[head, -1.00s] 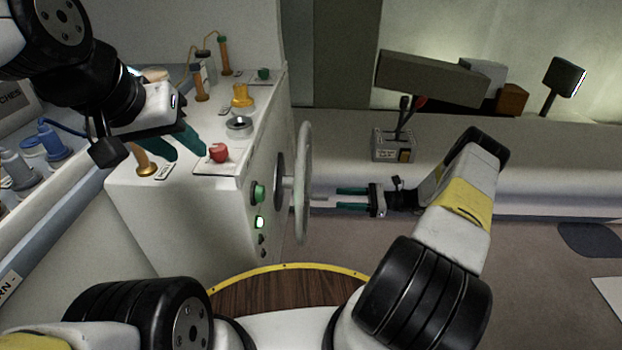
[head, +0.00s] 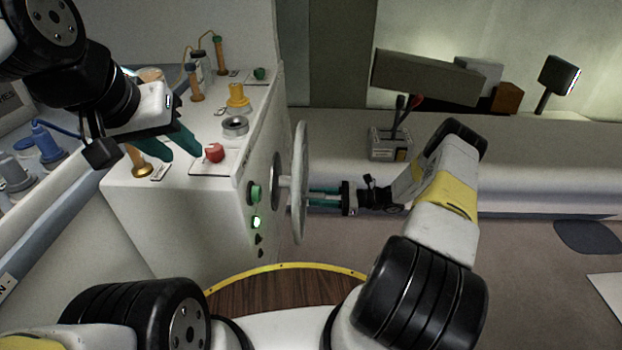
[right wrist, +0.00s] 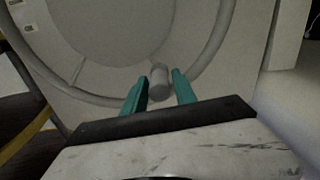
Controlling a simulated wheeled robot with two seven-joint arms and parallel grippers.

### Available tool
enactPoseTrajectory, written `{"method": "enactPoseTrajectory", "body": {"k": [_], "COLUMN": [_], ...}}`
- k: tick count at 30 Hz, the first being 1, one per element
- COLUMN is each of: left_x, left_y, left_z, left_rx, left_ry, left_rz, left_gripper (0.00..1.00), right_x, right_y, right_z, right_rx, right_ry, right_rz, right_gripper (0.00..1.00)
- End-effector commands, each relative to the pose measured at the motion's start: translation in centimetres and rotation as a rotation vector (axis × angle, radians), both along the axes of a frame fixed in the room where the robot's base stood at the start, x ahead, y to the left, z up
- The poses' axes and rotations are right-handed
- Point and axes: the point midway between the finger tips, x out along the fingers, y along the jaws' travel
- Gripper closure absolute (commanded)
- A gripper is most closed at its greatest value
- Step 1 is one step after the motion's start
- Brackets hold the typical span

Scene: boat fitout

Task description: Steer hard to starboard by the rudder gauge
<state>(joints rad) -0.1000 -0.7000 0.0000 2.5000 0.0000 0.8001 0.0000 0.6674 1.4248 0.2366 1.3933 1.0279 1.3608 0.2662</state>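The steering wheel (head: 299,182) stands edge-on at the right side of the white console. In the right wrist view its rim (right wrist: 208,55) curves across, with a short grey knob (right wrist: 159,82) pointing at the camera. My right gripper (head: 318,197) is at the wheel's near face. Its teal fingers (right wrist: 160,92) are open, one on each side of the knob, with a gap visible on at least the right. My left gripper (head: 175,146) hangs over the console top by the red button, its fingers apart and empty. I cannot make out a rudder gauge.
A throttle box (head: 390,146) stands behind my right arm.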

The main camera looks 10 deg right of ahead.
Motion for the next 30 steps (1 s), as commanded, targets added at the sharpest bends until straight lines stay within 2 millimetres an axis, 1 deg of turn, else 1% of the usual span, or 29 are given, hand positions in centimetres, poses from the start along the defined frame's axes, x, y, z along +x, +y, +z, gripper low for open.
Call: {"method": "enactPoseTrajectory", "body": {"k": [1,4,5,30], "left_x": [0.00,0.00,0.00,0.00], "left_y": [0.00,0.00,0.00,0.00], "left_z": [0.00,0.00,0.00,0.00], "left_rx": [0.000,0.000,0.000,0.000], "left_ry": [0.000,0.000,0.000,0.000], "left_rz": [0.000,0.000,0.000,0.000], "left_gripper": [0.64,0.64,0.64,0.64], "right_x": [0.00,0.00,0.00,0.01], "right_y": [-0.01,-0.01,-0.02,-0.04], "right_z": [-0.01,-0.01,-0.01,-0.01], "right_rx": [0.000,0.000,0.000,-0.001], "right_ry": [0.000,0.000,0.000,0.000], "right_rz": [0.000,0.000,0.000,0.000], "right_gripper": [0.79,0.99,1.00,1.00]}}
